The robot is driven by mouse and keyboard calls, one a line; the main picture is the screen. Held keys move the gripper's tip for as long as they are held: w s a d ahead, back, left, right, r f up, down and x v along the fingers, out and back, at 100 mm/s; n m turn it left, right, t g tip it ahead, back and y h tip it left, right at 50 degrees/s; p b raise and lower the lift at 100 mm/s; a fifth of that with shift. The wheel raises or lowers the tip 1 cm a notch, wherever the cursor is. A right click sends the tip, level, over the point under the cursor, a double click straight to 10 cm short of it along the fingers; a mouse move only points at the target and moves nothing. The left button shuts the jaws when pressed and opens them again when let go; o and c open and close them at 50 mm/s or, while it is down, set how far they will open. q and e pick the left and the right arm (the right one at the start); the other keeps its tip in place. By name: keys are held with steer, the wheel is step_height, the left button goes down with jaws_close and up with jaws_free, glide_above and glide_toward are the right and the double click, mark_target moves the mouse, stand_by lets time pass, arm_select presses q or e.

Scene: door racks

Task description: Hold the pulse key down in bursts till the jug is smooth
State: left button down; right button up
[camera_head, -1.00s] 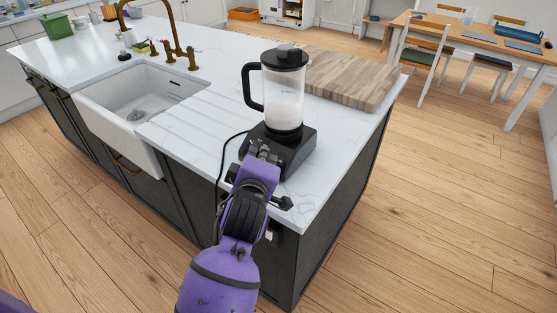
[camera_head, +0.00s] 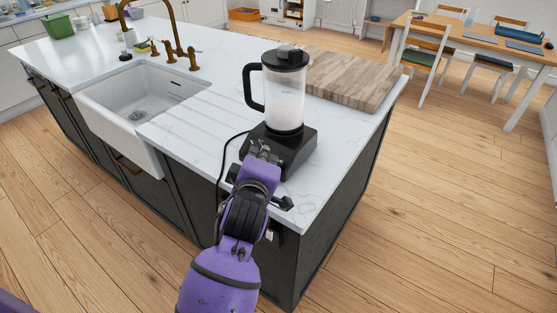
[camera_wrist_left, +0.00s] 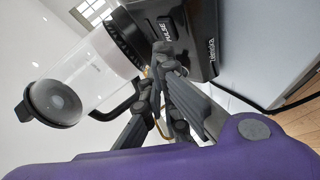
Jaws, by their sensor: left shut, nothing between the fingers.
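The blender stands upright on the white worktop. Its clear jug (camera_head: 287,105) has a black lid and handle and is filled with whitish contents high up the wall. The jug sits on the black base (camera_head: 300,150). My left gripper (camera_head: 262,151) is shut and empty, its fingertips against or very close to the front of the base. In the left wrist view the fingertips (camera_wrist_left: 163,56) are beside the PULSE label (camera_wrist_left: 165,29) on the base. The key itself is hidden behind the fingers, so contact cannot be seen for sure. My right gripper is out of view.
A wooden chopping board (camera_head: 347,78) lies right behind the blender. A white sink (camera_head: 135,100) with a brass tap (camera_head: 170,40) is to the left. The blender's black cable (camera_head: 222,155) runs over the worktop's front edge.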

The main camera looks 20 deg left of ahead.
arm_select(q)
steer(key=shift+f, duration=0.1)
steer(key=shift+w+f, duration=0.15)
steer(key=shift+f, duration=0.05)
stand_by(0.4)
steer(key=shift+w+d+f, duration=0.1)
steer(key=shift+w+f, duration=0.05)
steer(key=shift+f, duration=0.05)
steer(key=shift+w+f, duration=0.1)
steer(key=shift+f, duration=0.05)
stand_by(0.7)
stand_by(0.8)
stand_by(3.3)
